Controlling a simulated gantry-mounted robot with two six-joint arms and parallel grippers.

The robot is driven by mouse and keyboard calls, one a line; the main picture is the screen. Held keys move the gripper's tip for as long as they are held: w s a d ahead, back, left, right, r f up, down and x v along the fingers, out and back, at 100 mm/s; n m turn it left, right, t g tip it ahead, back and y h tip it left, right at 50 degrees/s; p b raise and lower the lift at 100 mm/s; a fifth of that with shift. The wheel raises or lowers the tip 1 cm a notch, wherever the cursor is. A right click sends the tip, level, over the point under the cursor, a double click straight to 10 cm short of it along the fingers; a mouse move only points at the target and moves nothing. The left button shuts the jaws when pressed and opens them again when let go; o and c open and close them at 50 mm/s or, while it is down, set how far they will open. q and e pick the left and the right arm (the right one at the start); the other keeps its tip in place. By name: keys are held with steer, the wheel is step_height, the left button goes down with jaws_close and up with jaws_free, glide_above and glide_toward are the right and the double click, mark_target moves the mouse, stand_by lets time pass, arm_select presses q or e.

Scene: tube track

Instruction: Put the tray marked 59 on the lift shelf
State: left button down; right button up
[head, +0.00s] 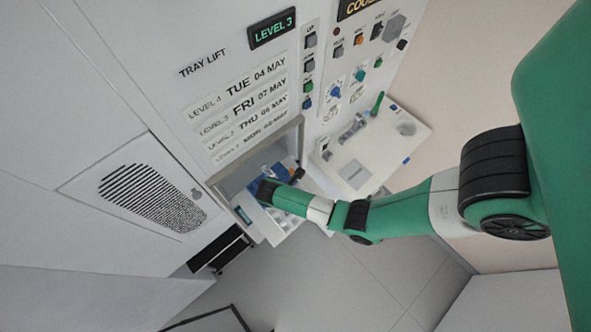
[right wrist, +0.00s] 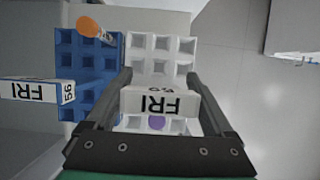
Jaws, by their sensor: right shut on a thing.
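My right gripper (right wrist: 160,88) is shut on the upright label plate of a white tray (right wrist: 160,67). The plate reads FRI, upside down in the right wrist view; its small number looks like 59 but is blurred. The tray has square wells, and a purple cap shows low between the fingers. In the head view the right gripper (head: 266,190) is at the lift opening (head: 228,186), partly hiding what is inside. I cannot tell whether the tray rests on the lift shelf. My left gripper is not in view.
A blue tray (right wrist: 90,50) stands close left of the white one, with a FRI plate marked 56 and an orange-capped tube (right wrist: 92,27). The lift display (head: 272,28) reads LEVEL 3. Lift buttons (head: 309,65) and a white bench (head: 375,150) are to the right.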

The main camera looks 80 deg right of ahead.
steer(key=shift+f, duration=0.3)
stand_by(0.4)
steer(key=o, duration=1.3)
